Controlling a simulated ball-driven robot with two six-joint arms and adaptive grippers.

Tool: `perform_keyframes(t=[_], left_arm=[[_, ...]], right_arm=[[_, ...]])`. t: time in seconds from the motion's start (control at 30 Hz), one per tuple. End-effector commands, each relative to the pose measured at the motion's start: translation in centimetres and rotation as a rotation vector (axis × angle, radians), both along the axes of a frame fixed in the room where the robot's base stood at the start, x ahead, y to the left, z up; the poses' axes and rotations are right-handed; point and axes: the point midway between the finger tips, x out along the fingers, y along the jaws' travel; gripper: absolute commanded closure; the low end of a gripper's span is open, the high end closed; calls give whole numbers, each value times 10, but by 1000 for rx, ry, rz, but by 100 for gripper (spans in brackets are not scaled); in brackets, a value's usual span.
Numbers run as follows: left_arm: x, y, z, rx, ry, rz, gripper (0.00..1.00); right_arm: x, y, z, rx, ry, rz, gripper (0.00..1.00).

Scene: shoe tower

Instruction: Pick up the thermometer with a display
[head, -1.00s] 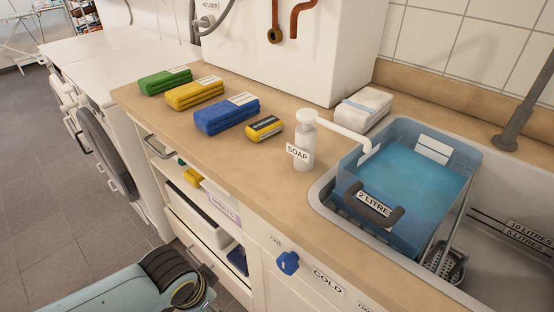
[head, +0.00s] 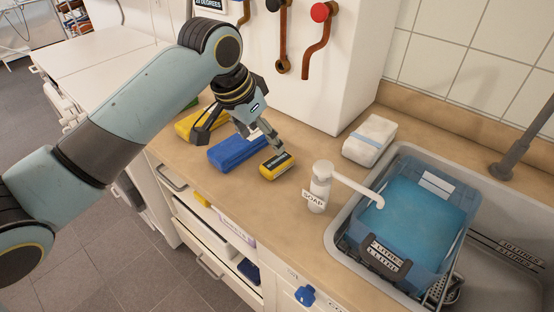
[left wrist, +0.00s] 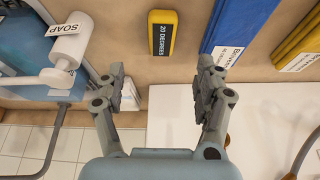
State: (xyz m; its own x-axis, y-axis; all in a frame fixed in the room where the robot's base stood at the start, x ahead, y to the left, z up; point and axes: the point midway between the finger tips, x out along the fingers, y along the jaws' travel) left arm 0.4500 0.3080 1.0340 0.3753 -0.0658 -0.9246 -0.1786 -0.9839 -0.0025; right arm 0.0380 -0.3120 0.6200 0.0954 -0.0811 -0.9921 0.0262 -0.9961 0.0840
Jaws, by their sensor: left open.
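The thermometer is a small yellow block with a dark display (head: 277,165) on the beige counter, between the blue folded cloth and the soap dispenser. In the left wrist view the thermometer (left wrist: 162,34) reads "20 DEGREES" and lies beyond the fingertips, near the middle of the gap. My left gripper (head: 245,142) is open and empty, above the counter, just up and left of the thermometer in the head view. Its two spread fingers also show in the left wrist view (left wrist: 163,82). They are apart from the thermometer. My right gripper is not in view.
A blue cloth (head: 232,153) and yellow cloth (head: 193,124) lie left of the thermometer. A soap dispenser (head: 320,187) stands to its right. A blue water tub (head: 458,205) sits in the sink, with a white folded cloth (head: 370,140) behind. A white boiler (head: 335,65) stands behind.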

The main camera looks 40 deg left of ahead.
Motion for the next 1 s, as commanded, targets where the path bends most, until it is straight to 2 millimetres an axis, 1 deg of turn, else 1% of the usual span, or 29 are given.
perform_keyframes(t=[0.07, 0.2, 0.3, 0.4, 0.47, 0.63, 0.73, 0.83, 1.0], left_arm=[[7, 1, -5, -5, 2, 1, 30], [17, -2, -28, -7, 2, 0, 30], [22, -2, -41, -5, 2, -1, 30], [24, -3, -47, -5, 1, -1, 30], [26, -3, -52, -5, 1, -1, 30], [35, -2, -75, -4, 2, 0, 30], [40, -3, -89, -5, 2, -1, 30], [43, -3, -95, -4, 0, -1, 30], [43, -3, -96, -3, -1, -1, 30]], right_arm=[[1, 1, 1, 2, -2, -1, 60], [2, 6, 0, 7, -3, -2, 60], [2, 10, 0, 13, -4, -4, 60], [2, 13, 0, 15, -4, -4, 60], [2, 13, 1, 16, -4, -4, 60], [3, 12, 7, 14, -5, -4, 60], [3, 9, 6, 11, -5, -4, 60], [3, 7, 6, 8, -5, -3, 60], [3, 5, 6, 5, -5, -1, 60]])
